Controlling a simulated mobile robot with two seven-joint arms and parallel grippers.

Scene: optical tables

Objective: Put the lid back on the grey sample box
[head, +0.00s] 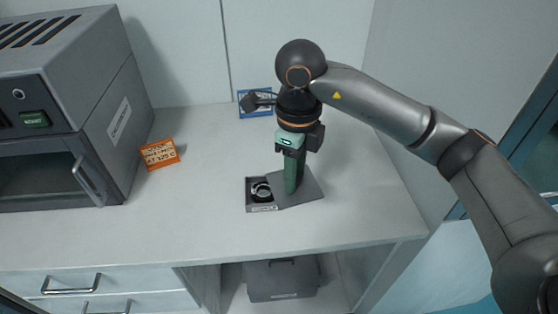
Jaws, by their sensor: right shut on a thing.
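The grey sample box (250,208) stands open on the light worktop, with a round, ring-like item (261,191) inside it. The flat grey lid (309,189) is at the box's right side, turned at an angle to it, and leaves the box's left part uncovered. My right gripper (292,187) points down and is shut on the lid; its green fingers hide part of it. Whether the lid touches the box or hovers just above the worktop cannot be told. My left gripper is out of view.
A grey oven-like cabinet (118,78) stands at the left, with an orange card (160,154) beside it. A blue-edged card (262,113) is behind my right gripper. The worktop in front is clear. A dark case (282,282) sits on the shelf below.

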